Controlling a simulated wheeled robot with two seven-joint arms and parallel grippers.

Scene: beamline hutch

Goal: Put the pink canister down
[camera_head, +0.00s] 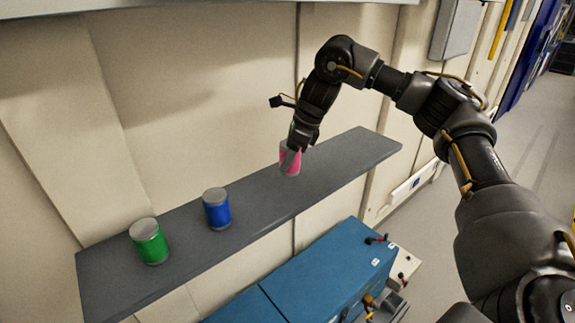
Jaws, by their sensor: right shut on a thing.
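The pink canister (290,163) is at the grey shelf (345,160), right of its middle. My right gripper (290,155) is shut on the canister from above and hides part of its top and side. The canister looks upright. Its base appears at or very close to the shelf surface; I cannot tell whether it touches. My left gripper is not in view.
A blue canister (217,209) and a green canister (149,242) stand on the shelf to the left. The shelf is clear to the right of the pink canister. A pale wall (190,90) rises behind, and a blue cabinet (325,275) stands below.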

